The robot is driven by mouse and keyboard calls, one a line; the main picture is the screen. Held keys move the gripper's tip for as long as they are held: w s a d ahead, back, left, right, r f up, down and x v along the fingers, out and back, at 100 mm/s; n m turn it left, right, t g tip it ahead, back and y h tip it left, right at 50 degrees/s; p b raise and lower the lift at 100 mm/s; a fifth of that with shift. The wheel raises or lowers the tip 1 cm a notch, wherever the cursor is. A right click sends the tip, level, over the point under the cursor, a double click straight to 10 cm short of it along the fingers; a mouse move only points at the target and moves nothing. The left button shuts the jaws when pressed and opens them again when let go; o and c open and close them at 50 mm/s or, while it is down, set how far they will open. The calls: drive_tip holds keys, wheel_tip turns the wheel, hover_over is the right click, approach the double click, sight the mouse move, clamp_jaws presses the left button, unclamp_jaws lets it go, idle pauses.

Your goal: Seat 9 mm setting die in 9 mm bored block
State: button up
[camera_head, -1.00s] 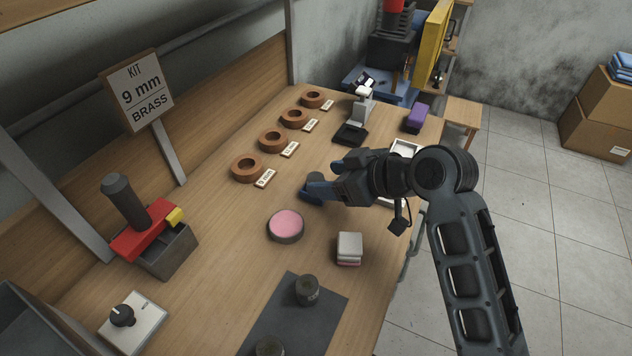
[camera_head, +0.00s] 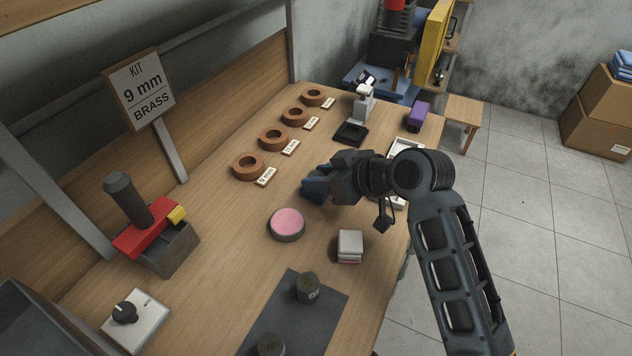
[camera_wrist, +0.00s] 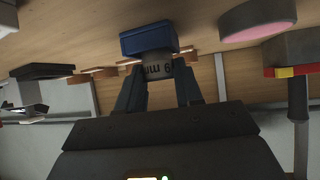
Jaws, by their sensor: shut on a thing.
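My gripper (camera_head: 318,188) hangs over the middle of the table, to the right of the nearest brown ring-shaped block (camera_head: 247,167). That block has an open, empty-looking bore, and the small card in front of it appears to read 9 mm. In the wrist view my gripper (camera_wrist: 158,78) is shut on a grey die (camera_wrist: 156,71) marked 9 mm, its lettering upside down. A blue block shows at the die's far end; I cannot tell if it is part of the die. In the head view the die is mostly hidden by the fingers.
Several similar blocks (camera_head: 273,138) with cards run in a row toward the back. A pink-topped disc (camera_head: 287,223), a stack of pale squares (camera_head: 349,246) and a dark mat (camera_head: 262,330) lie nearer. A red-handled press (camera_head: 150,238) stands left. A sign (camera_head: 140,90) reads KIT 9 mm BRASS.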

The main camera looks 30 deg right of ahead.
clamp_jaws()
drive_tip(key=shift+r, duration=0.1)
